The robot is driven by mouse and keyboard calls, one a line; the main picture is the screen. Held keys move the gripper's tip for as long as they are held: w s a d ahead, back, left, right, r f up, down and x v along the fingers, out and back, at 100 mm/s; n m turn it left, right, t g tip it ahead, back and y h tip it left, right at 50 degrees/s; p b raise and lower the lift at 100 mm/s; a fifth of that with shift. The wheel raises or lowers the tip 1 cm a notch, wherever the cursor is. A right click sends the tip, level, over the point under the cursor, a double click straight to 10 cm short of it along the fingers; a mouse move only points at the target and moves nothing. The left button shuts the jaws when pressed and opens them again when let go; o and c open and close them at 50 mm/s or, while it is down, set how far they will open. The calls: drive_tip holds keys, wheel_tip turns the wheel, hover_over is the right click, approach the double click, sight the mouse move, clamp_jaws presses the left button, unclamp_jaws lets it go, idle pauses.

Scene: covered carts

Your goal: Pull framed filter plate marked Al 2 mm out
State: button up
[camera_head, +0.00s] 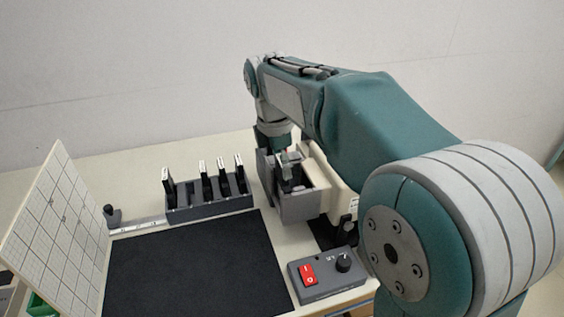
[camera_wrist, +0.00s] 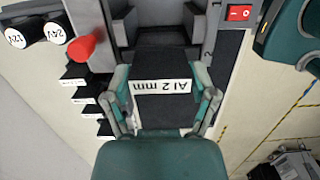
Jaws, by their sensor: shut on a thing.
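The framed filter plate marked "Al 2 mm" (camera_wrist: 160,87) is dark with a white label, which reads upside down in the wrist view. My gripper (camera_wrist: 162,78) is shut on it, one finger at each side of the label. The plate stands at the opening of the grey holder (camera_wrist: 196,24); how deep it sits there I cannot tell. In the head view my gripper (camera_head: 286,161) points down at the grey holder (camera_head: 298,207), and my arm hides part of it.
A dark rack (camera_head: 210,207) with several upright plates stands left of the holder. A control box (camera_head: 327,287) with a red switch is in front. A black mat (camera_head: 190,265) lies clear, and a gridded white panel (camera_head: 50,225) leans at left. A red knob (camera_wrist: 82,47) is close by.

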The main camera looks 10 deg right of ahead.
drive_tip(key=shift+d, duration=0.15)
drive_tip(key=shift+c, duration=0.6)
